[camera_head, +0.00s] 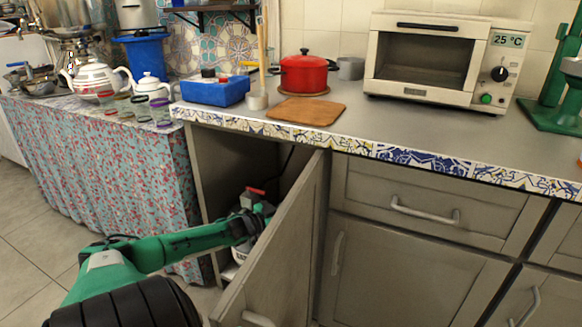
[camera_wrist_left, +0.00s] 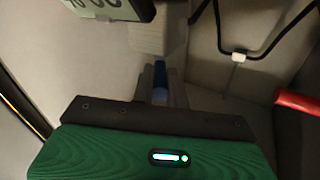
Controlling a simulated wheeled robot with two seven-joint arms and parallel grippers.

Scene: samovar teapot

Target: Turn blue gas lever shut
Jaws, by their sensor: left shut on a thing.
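The blue gas lever (camera_wrist_left: 160,75) shows in the left wrist view as a short blue bar in front of the wrist. My left gripper (camera_wrist_left: 161,94) is shut on it, with its grey fingers around the bar. In the head view my left arm reaches into the open lower cabinet, and the left gripper (camera_head: 262,212) is partly hidden by the cabinet door (camera_head: 284,255). The blue lever cannot be made out in the head view. My right gripper is not in view.
A red handle (camera_head: 256,191) sits just above the gripper; a red bar (camera_wrist_left: 297,101) shows at right in the wrist view. A black cable (camera_wrist_left: 270,54) runs behind. The open door stands close to the arm's right. A cloth-covered table (camera_head: 125,175) is left.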

